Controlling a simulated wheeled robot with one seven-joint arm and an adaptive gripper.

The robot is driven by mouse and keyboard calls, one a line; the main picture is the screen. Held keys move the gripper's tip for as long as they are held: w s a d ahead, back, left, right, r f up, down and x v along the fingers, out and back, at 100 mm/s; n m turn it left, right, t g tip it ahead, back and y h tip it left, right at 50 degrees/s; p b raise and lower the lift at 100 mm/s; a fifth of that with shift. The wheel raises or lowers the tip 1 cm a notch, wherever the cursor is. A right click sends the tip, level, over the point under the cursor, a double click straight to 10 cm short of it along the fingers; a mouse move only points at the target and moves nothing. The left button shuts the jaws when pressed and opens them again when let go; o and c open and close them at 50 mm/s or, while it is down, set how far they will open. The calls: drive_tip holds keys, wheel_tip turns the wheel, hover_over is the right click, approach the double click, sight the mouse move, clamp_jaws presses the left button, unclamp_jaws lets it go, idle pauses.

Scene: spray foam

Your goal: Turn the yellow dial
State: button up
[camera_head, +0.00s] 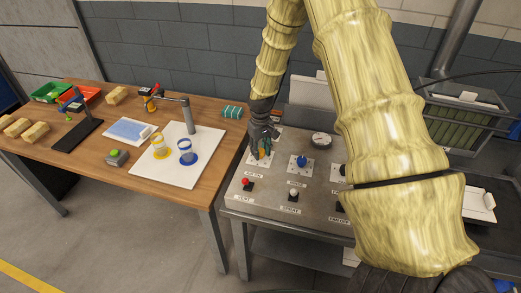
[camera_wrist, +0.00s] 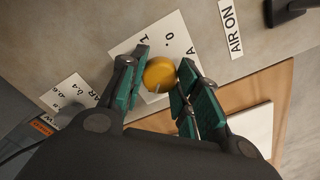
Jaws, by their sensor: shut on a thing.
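The yellow dial (camera_wrist: 159,74) is a round knob on a white marked plate (camera_wrist: 175,32) of the grey control panel. In the wrist view, my gripper (camera_wrist: 160,84) has its green-padded fingers on either side of the dial and is shut on it. In the head view, my gripper (camera_head: 261,148) is at the left of the panel (camera_head: 265,205), and only a bit of the yellow dial (camera_head: 262,154) shows behind the fingers.
A blue dial (camera_head: 302,161) and a gauge (camera_head: 321,139) are to the right on the panel. A red-topped switch (camera_head: 247,183) and a white-topped one (camera_head: 293,193) are in front. The wooden table (camera_head: 200,185) at left holds cups on a white board.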

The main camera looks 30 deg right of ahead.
sight(261, 151)
drive_tip(key=shift+s+f, duration=0.2)
drive_tip(key=shift+s, duration=0.05)
drive_tip(key=o, duration=1)
drive_tip(key=shift+w, duration=0.15)
drive_tip(key=shift+r, duration=0.15)
drive_tip(key=shift+w+r, duration=0.1)
drive_tip(key=shift+r, duration=0.4)
wheel_tip(261, 151, up, 11)
drive_tip(key=shift+f, duration=0.1)
